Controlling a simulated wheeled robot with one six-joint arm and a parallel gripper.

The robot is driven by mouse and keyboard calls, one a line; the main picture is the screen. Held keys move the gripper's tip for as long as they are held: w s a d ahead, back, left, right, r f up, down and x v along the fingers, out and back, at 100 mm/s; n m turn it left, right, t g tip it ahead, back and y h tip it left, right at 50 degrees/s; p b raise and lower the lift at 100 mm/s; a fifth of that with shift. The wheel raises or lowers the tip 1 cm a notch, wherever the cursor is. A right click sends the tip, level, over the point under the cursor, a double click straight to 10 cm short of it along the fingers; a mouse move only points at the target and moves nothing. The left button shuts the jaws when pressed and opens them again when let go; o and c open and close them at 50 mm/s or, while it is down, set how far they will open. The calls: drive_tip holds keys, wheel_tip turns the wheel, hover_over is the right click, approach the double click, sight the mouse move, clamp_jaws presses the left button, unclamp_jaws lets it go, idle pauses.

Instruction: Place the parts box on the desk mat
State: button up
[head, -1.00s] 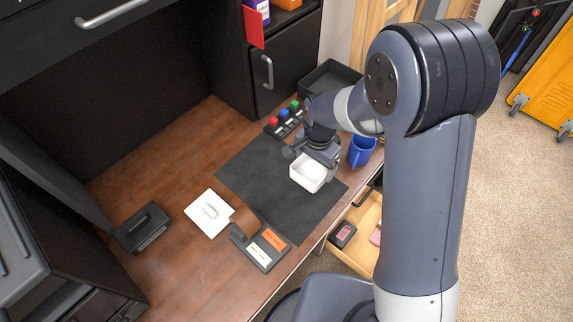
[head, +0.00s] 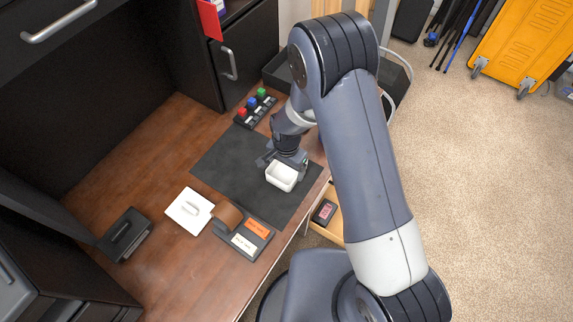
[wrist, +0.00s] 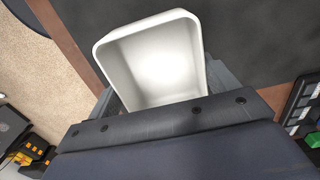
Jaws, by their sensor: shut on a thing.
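The parts box (head: 281,176) is a small white open-topped box, empty inside. It is in my gripper (head: 283,163), which is shut on it at the right part of the dark desk mat (head: 228,165). In the wrist view the box (wrist: 152,62) sits between my gripper's fingers (wrist: 160,90), over the mat's edge area, with the mat (wrist: 255,40) to its right. I cannot tell whether the box touches the mat or hangs just above it.
A white lidded piece (head: 189,211) and a tape dispenser with labelled tray (head: 244,239) lie left of and in front of the mat. A button panel (head: 255,108) and a dark tray (head: 277,73) stand behind. An open drawer (head: 327,225) juts out below the desk's front edge.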

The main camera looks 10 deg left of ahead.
sight(286, 173)
drive_tip(key=shift+f, duration=0.1)
drive_tip(key=shift+f+b, duration=0.15)
drive_tip(key=shift+b, duration=0.15)
drive_tip(key=o, duration=1)
wheel_tip(286, 173, up, 13)
drive_tip(key=shift+f+b, duration=0.2)
drive_tip(key=shift+b, duration=0.6)
